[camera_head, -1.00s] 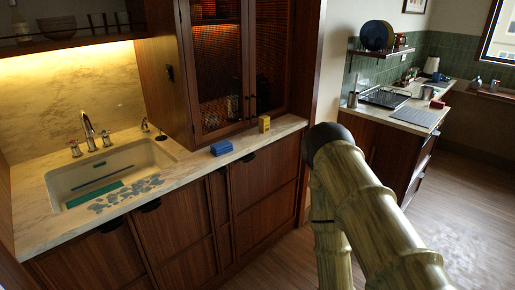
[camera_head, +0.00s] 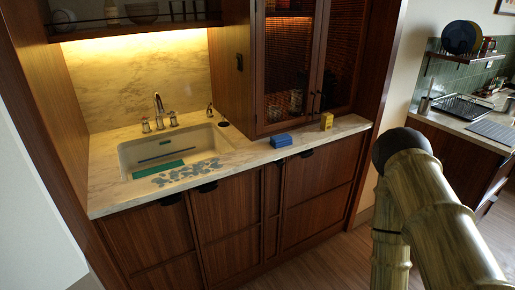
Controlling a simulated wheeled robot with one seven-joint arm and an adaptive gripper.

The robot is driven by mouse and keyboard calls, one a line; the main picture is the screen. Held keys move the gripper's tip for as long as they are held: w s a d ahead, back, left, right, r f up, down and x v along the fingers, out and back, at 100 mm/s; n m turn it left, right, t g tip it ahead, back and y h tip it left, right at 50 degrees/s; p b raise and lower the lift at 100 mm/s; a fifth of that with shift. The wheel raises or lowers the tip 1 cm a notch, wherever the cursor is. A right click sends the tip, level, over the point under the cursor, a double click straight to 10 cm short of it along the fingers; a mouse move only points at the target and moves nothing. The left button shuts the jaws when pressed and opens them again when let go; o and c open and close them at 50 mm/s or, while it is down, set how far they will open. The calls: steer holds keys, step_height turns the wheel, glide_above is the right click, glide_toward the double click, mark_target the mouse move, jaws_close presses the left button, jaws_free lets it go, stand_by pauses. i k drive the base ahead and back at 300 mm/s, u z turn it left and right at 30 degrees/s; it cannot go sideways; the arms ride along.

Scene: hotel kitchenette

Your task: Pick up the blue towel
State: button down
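A small folded blue item (camera_head: 281,140), which looks like the blue towel, lies on the marble counter right of the sink, near the front edge and in front of the glass cabinet. My arm stands at the right side of the view, well to the right of the blue item and apart from it. The gripper itself does not show in this view, so its fingers cannot be seen.
A small yellow box (camera_head: 326,121) stands right of the blue item. The sink (camera_head: 128,158) has a green item (camera_head: 158,170) in it. Grey-blue patches (camera_head: 187,173) lie on the counter's front edge. The glass cabinet (camera_head: 290,75) rises behind. Floor is clear at the lower right.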

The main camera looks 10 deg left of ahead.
mark_target(278, 141)
steer(key=z, duration=0.2)
steer(key=i, duration=1.15)
steer(key=u, duration=0.7)
